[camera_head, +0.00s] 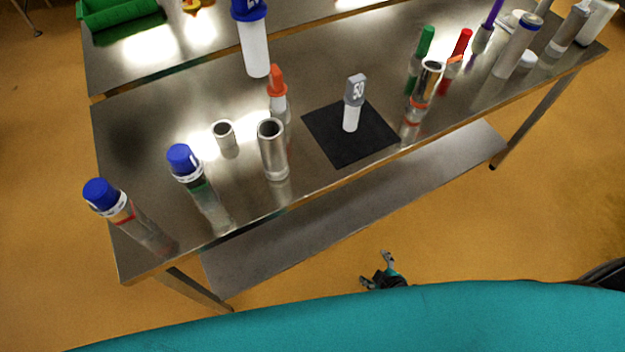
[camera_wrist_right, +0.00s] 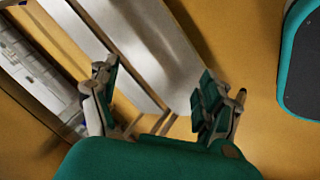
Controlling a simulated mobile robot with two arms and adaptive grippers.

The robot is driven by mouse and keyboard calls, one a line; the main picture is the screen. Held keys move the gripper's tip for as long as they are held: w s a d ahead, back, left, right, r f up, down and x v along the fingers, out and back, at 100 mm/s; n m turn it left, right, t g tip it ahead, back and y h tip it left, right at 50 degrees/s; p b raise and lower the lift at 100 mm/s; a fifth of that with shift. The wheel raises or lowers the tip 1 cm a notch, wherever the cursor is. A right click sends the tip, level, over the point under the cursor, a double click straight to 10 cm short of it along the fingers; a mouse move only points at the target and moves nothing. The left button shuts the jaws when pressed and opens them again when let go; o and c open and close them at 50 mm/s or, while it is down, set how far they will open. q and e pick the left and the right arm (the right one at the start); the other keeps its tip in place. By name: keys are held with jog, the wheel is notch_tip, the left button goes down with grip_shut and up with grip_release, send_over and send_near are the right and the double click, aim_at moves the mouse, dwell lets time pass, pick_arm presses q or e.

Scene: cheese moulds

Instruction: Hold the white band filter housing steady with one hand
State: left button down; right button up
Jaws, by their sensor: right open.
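Two clear cylindrical housings with blue caps stand on the steel table at the left in the head view. The leftmost housing (camera_head: 108,198) has a pale ring under its cap and a red band. The other housing (camera_head: 186,164) has a white band under its cap and green below. I cannot tell which is the white band filter housing. My right gripper (camera_head: 376,269) is open and empty, low in front of the table and apart from everything on it. It also shows open in the right wrist view (camera_wrist_right: 157,84). My left gripper is out of view.
The steel table (camera_head: 330,92) also bears metal cups (camera_head: 272,150), an orange-topped piece (camera_head: 277,88), a grey "50" piece (camera_head: 354,92) on a black mat (camera_head: 325,142), and several cylinders at the right. A lower shelf (camera_head: 330,225) runs beneath. A green crate (camera_head: 118,12) stands behind.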

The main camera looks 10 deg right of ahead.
jog(key=w+a+r+n+t+y, duration=0.15)
jog(key=w+r+n+t, duration=0.3)
jog(key=w+r, duration=0.7)
jog(key=w+a+r+n+t+y, duration=0.15)
jog(key=r+n, duration=0.25)
jog(key=r, duration=0.6)
jog(key=w+a+r+n+t+y, duration=0.1)
jog(key=w+a+r+n+t, duration=0.15)
jog(key=r, duration=0.75)
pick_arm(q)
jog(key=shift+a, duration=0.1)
pick_arm(e)
jog(key=n+g+y, duration=0.2)
jog(key=n+y, duration=0.4)
jog(key=n, duration=1.6)
send_near(282, 160)
jog(key=x, duration=1.2)
jog(key=shift+w+a, duration=0.15)
jog(key=shift+w, duration=0.2)
jog(key=shift+c, duration=0.4)
